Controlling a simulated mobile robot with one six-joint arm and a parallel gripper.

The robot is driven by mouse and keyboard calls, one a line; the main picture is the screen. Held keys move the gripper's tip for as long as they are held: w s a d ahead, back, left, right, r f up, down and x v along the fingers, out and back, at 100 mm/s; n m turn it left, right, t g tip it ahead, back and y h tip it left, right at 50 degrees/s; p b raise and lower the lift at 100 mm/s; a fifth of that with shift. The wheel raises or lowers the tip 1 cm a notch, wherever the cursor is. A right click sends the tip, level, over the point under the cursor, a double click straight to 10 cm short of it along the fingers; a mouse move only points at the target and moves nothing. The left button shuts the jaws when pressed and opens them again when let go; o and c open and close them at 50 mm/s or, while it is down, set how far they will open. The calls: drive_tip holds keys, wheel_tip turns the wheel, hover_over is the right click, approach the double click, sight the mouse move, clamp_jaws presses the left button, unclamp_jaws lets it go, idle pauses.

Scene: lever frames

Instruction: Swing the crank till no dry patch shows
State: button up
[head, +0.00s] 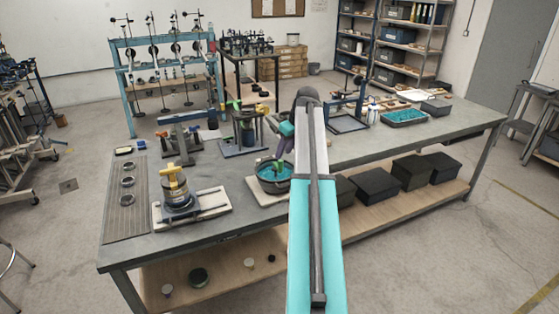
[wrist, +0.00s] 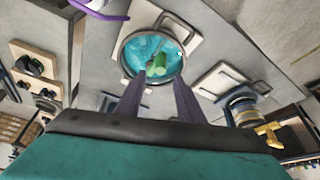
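A round dark-rimmed bowl (head: 262,184) with teal contents stands on a pale board on the workbench; it also shows in the wrist view (wrist: 124,62). A green handle (wrist: 157,68) rises from the bowl, and its top shows in the head view (head: 278,166). The teal surface has paler streaks; I cannot tell whether they are dry. My gripper (head: 284,150) is above the bowl, pointing down at it. In the wrist view my gripper's fingers (wrist: 160,82) are apart, with the green handle just beyond and between their tips. No contact is visible.
A yellow-handled pot (head: 176,188) stands on a white board left of the bowl, and a ribbed mat with rings (head: 127,200) is at the bench's left end. A clamp frame (head: 242,130) stands behind the bowl. A tray with teal contents (head: 404,117) is at the right.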

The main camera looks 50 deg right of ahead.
drive_tip(key=shift+p+x, duration=0.9)
drive_tip(key=shift+x, duration=2.35)
